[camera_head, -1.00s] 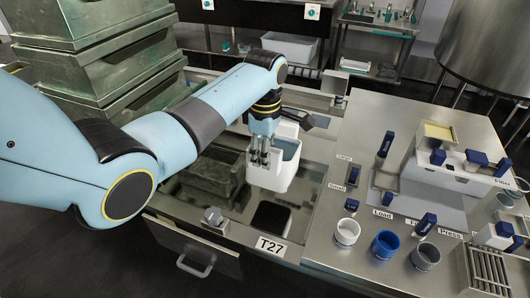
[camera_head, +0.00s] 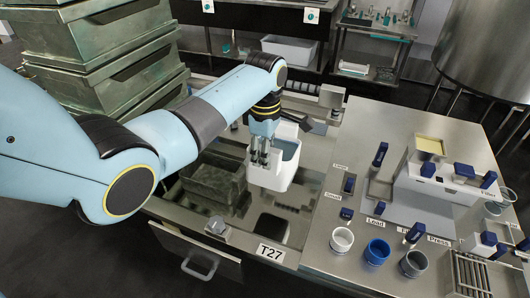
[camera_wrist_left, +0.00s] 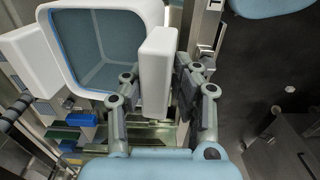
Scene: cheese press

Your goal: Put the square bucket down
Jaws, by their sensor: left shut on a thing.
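The square bucket (camera_head: 274,172) is white outside and grey-blue inside. It hangs upright over the sunken basin of the metal table. My left gripper (camera_head: 262,158) is shut on the bucket's white side lug, at the side nearest my arm. In the left wrist view the bucket (camera_wrist_left: 104,45) fills the upper left, its inside empty, and the gripper's fingers (camera_wrist_left: 157,92) close on both sides of the white lug. The bucket's underside is hidden, but a gap shows between it and the basin floor. My right gripper is in neither view.
The basin (camera_head: 212,180) holds a dark greenish box. Right of it, the steel worktop (camera_head: 330,215) carries white, blue and grey cups (camera_head: 376,252), blue-handled parts and a white press unit (camera_head: 440,180). Stacked green crates (camera_head: 115,60) stand at the back left.

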